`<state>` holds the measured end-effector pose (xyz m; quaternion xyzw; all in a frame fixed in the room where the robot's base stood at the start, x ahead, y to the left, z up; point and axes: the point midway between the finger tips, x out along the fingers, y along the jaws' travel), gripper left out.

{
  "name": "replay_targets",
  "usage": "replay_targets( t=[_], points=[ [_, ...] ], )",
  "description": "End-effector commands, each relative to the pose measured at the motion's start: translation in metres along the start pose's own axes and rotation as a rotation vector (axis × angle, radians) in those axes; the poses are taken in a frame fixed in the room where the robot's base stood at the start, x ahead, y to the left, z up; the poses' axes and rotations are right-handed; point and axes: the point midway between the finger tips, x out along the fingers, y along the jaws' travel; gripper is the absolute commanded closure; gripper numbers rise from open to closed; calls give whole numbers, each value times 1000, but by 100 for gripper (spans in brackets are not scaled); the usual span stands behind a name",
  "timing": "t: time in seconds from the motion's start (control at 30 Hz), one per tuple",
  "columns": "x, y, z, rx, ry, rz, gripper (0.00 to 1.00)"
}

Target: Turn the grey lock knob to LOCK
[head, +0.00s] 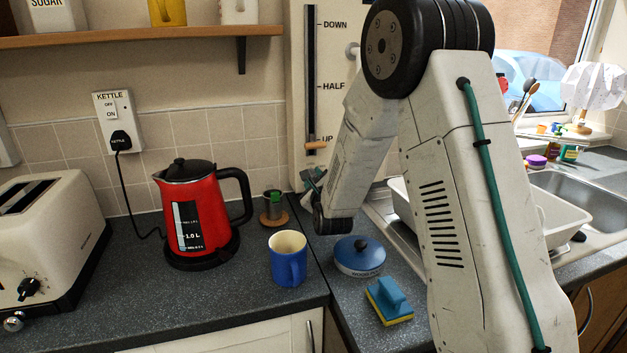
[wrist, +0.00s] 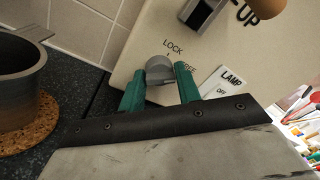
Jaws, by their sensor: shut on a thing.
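The grey lock knob (wrist: 158,69) is on the cream panel (wrist: 135,56) in the wrist view, below the word LOCK. The word FREE, to its right, is partly covered by a finger. My gripper (wrist: 161,80) has its two green fingers on either side of the knob and is shut on it. I cannot tell exactly which word the knob points to. In the head view my gripper (head: 312,180) is at the foot of the panel (head: 298,80), and my arm hides the knob.
A LAMP switch plate (wrist: 223,82) is right of the fingers. A lever slot (head: 311,80) marked DOWN, HALF and UP is above, its wooden handle (head: 316,145) near UP. A grey metal pot (head: 272,205), blue mug (head: 288,260), blue-lidded tin (head: 360,254) and red kettle (head: 190,215) stand nearby.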

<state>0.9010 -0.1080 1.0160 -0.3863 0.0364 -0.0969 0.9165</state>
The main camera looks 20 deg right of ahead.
Motion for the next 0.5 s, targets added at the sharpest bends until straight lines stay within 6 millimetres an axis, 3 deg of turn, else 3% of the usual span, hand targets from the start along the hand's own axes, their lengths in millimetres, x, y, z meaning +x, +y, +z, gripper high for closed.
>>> replay_targets(
  t=[0.5],
  points=[
    [-1, 4, -2, -436, -29, -18, 90]
  ],
)
